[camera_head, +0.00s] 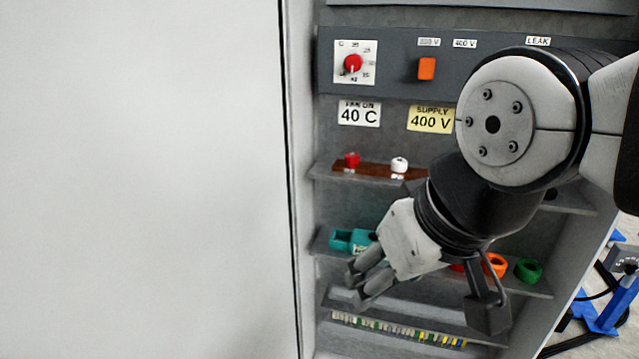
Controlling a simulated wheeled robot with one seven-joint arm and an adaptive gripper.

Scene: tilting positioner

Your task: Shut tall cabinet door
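The tall cabinet (302,200) stands open in front of me, with its shelves and control panel showing. A large pale flat panel, which looks like the cabinet door (140,180), fills the left half of the view. Its right edge runs almost vertically beside the cabinet's left side wall. My gripper (362,285) is in front of the cabinet's lower shelves, pointing down and left, to the right of the door's edge and apart from it in the picture. Nothing is seen held. My arm hides part of the shelves.
The panel carries a dial (353,63) and an orange switch (427,69). Shelves hold a teal tool (350,240), red and white knobs (399,164), and orange and green rings (529,270). A terminal strip (398,330) is below. Blue stands (606,312) and black cables lie right.

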